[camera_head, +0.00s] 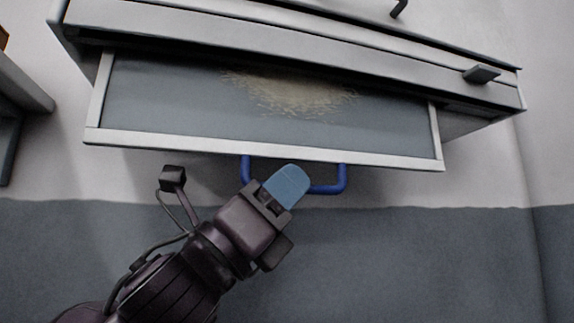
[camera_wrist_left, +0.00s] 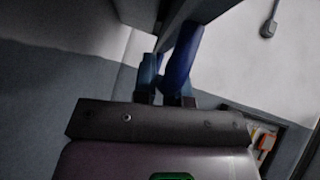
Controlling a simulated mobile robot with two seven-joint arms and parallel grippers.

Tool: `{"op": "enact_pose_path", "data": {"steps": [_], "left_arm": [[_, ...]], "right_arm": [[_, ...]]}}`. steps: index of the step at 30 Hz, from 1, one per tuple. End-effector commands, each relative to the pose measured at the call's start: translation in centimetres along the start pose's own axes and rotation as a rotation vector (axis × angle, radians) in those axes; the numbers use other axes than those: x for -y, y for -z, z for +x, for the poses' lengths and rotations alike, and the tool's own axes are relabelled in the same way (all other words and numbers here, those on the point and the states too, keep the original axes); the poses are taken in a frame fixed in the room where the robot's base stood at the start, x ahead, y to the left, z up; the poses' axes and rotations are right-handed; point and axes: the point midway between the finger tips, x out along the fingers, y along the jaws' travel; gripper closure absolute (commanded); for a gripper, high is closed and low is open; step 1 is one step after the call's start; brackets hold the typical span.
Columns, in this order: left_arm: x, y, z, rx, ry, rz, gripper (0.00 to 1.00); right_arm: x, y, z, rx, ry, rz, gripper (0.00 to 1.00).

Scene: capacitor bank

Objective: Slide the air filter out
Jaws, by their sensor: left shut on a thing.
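The air filter (camera_head: 180,95) is a flat grey panel in a pale frame, with a tan dusty patch in its middle. It sticks partly out of the slot under a white cabinet (camera_head: 300,40) in the head view. A blue U-shaped handle (camera_head: 341,180) is fixed to its front edge. My left gripper (camera_head: 288,186) is shut on the handle, its blue fingertips covering the handle's middle. In the left wrist view the blue handle (camera_wrist_left: 183,55) runs up from between the fingertips (camera_wrist_left: 163,88). The filter's back edge is hidden inside the cabinet. My right gripper is not in view.
A grey shelf-like edge (camera_head: 22,85) is at the far left. The wall behind is white above and dark grey below. The space below the filter is clear apart from my left arm.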

Motion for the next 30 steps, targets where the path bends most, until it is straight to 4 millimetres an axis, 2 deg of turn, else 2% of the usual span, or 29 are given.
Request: {"op": "enact_pose_path", "data": {"steps": [1,3,12,18,28,29,30], "left_arm": [[-0.6,1.3,-1.2,-0.004,-0.005,-0.005,1.0],[-0.9,2.3,-2.2,-0.004,-0.005,-0.005,1.0],[-1.6,5.4,-5.3,-0.003,-0.004,-0.003,1.0],[-1.7,5.9,-5.8,-0.002,-0.002,-0.002,1.0],[-1.6,5.8,-5.8,-0.001,-0.001,-0.001,1.0],[-1.6,5.8,-5.8,-0.001,-0.001,-0.001,0.83],[-1.6,5.8,-5.8,-0.001,-0.001,-0.001,0.77]], "right_arm": [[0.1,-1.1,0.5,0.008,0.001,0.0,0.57],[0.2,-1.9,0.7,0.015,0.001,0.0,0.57],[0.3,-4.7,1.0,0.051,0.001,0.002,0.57],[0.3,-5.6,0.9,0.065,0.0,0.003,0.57],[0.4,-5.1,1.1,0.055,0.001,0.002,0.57],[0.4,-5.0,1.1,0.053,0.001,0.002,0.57],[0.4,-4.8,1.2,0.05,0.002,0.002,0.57]]}}
